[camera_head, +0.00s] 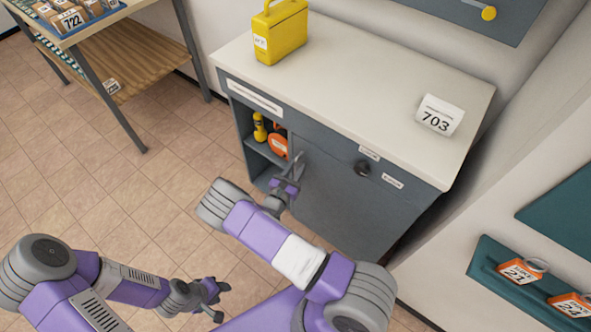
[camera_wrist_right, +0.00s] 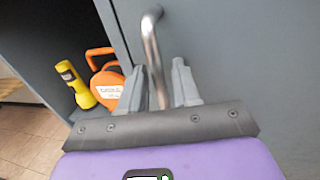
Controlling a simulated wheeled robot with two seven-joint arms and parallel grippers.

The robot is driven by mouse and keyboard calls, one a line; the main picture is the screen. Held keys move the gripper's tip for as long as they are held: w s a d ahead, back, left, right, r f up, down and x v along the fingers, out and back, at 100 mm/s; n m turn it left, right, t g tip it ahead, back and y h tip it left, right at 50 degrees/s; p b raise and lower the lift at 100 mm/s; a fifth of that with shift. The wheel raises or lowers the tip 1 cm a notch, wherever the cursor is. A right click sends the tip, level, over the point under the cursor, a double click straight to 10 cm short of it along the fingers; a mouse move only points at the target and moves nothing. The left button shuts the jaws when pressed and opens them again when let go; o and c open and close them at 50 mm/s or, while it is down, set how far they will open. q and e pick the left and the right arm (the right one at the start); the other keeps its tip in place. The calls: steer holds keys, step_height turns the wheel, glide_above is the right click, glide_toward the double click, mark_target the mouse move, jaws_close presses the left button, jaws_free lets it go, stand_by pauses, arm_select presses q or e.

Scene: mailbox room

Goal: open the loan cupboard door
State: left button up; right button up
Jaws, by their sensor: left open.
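The grey loan cupboard (camera_head: 270,105) stands under a pale worktop. Its door (camera_head: 335,200) shows on the right, with a dark opening at the left where a shelf and stored things are visible. The metal door handle (camera_wrist_right: 151,45) is an upright bar near the door's left edge. The exact finger contact is hard to see. My left gripper (camera_head: 214,297) is open and empty, low over the floor, away from the cupboard.
Inside the opening are a yellow torch (camera_wrist_right: 76,85) and an orange tool (camera_wrist_right: 107,80). A round dark knob (camera_head: 362,168) is on the cupboard front. A yellow case (camera_head: 281,35) and a 703 label block (camera_head: 440,115) stand on top.

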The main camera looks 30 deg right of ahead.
jaws_close()
stand_by(0.3)
